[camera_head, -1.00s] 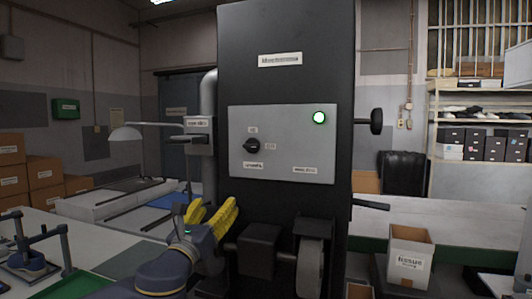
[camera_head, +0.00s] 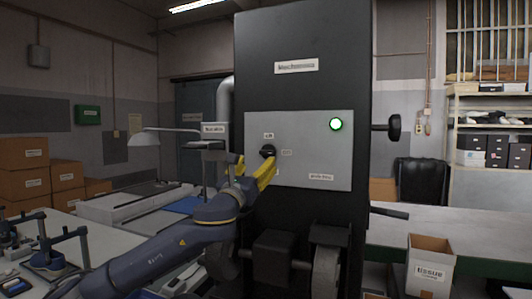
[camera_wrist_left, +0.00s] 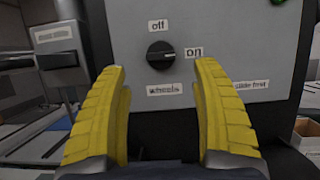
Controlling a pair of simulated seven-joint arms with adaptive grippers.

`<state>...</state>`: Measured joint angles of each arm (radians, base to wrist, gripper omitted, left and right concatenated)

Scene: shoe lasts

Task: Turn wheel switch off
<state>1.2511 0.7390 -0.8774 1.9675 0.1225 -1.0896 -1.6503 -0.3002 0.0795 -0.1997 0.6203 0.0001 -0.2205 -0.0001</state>
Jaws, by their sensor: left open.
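The wheel switch is a black round knob (camera_head: 267,151) on the grey panel (camera_head: 312,170) of the tall black machine. In the left wrist view the knob (camera_wrist_left: 160,56) sits between an "off" label (camera_wrist_left: 158,26) above, an "on" label (camera_wrist_left: 194,52) to its right and a "wheels" label (camera_wrist_left: 164,89) below. Its light mark points right, at "on". My left gripper (camera_head: 257,173) has yellow fingers and is just below and in front of the knob. In the left wrist view its fingers (camera_wrist_left: 160,100) are spread apart and empty, with the knob above and between the tips. My right gripper is not in view.
Grinding wheels (camera_head: 325,270) and a dark housing jut out low on the machine. A desk lamp and a workbench stand at left.

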